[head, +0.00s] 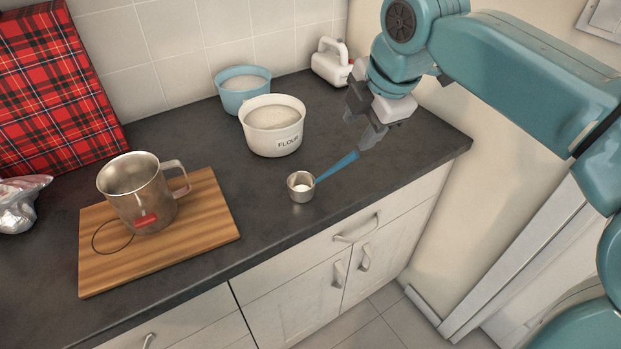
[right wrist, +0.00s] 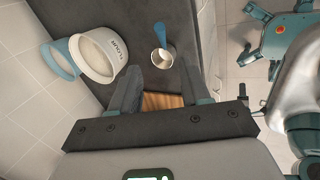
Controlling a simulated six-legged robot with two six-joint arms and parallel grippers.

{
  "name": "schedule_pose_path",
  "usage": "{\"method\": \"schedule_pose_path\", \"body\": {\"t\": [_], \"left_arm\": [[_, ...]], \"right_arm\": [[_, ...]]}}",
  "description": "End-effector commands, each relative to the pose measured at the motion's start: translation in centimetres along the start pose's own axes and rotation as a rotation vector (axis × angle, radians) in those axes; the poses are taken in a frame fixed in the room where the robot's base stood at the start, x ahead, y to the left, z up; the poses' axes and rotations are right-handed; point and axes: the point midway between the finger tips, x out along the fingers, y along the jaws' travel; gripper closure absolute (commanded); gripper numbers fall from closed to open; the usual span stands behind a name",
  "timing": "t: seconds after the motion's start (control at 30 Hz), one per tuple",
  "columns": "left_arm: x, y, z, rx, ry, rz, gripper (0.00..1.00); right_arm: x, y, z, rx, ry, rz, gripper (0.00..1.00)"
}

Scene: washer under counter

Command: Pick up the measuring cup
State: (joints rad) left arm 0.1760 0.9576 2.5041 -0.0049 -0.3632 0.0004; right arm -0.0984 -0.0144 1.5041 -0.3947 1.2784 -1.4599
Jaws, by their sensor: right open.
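The measuring cup (head: 301,190) is a small metal cup with a blue handle (head: 337,167). It stands on the dark counter, its handle pointing right and back in the head view. In the right wrist view the cup (right wrist: 162,60) shows just beyond the fingertips, between them in the picture. My right gripper (head: 361,132) is open and empty, near the free end of the handle and seemingly above it. I cannot tell the exact gap. Its two fingers also show in the right wrist view (right wrist: 160,72). My left gripper is not in view.
A white flour tub (head: 273,140), a blue tub (head: 242,100) and a white jug (head: 331,64) stand behind the cup. A metal mug (head: 138,200) stands on a wooden board (head: 205,220) to the left. The counter (head: 405,165) right of the cup is clear.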

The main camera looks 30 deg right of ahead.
Motion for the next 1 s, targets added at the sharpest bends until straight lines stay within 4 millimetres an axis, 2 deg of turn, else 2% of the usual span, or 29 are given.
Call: {"method": "schedule_pose_path", "body": {"t": [0.3, 0.4, 0.67, 0.9, 1.0], "left_arm": [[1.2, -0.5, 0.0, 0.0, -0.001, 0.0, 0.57], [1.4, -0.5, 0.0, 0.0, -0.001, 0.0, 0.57], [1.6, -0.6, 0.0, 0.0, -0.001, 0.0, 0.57], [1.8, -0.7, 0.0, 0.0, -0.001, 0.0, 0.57], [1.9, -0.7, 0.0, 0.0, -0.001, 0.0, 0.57]], "right_arm": [[7.0, -0.7, 0.0, 0.0, -0.001, -0.007, 0.53], [8.8, -0.7, 0.1, 0.001, -0.001, -0.004, 0.53], [11.2, -0.5, 0.3, 0.002, -0.001, -0.003, 0.53], [15.0, -0.3, 0.4, 0.003, -0.001, -0.004, 0.53], [15.8, -0.2, 0.4, 0.003, -0.001, -0.002, 0.53]]}}
